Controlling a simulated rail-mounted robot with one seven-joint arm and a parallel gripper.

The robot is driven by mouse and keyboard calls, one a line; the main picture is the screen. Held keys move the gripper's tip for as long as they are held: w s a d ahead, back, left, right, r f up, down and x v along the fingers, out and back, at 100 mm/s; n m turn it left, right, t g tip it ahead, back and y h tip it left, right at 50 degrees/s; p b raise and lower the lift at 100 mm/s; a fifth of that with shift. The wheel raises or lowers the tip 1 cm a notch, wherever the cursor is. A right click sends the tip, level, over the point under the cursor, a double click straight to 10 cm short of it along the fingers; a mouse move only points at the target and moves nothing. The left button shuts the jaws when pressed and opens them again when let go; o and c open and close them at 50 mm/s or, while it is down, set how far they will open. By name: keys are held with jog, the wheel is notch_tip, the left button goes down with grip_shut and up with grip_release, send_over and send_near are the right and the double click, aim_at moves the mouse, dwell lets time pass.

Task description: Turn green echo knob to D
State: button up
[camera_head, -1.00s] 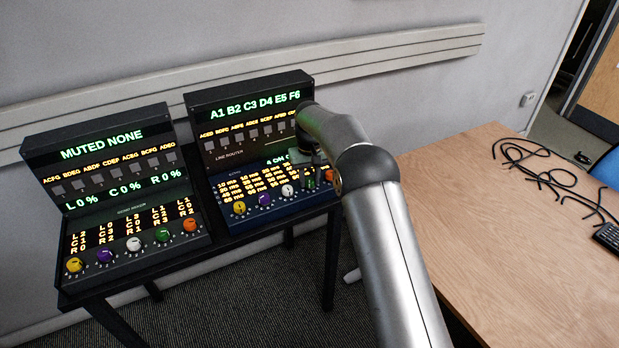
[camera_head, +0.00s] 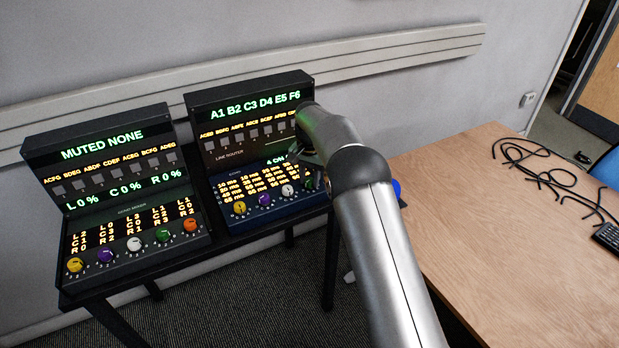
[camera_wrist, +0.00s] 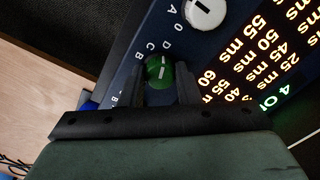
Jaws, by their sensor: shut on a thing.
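The echo panel (camera_head: 222,192) is the dark blue lower face of the right-hand unit, with lit "ms" rows. The knob's top bears a white pointer line. Letters including D, C and B (camera_wrist: 151,44) are printed beside it. Which letter the pointer marks is hard to tell.
A white knob (camera_wrist: 205,12) is close to the green one; purple (camera_head: 264,199) and yellow (camera_head: 239,208) knobs lie further left. The left unit (camera_head: 132,230) has its own row of knobs. A wooden table (camera_head: 500,240) with black cables stands right. A small blue patch (camera_head: 397,188) shows beside my arm.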

aim_at(309, 180)
jog(key=shift+r, duration=0.1)
dwell(0.5)
jog(key=o, duration=1)
jog(key=shift+c, duration=0.2)
notch_tip(309, 180, up, 17)
jog(key=shift+r+p, duration=0.15)
jog(key=shift+p, duration=0.2)
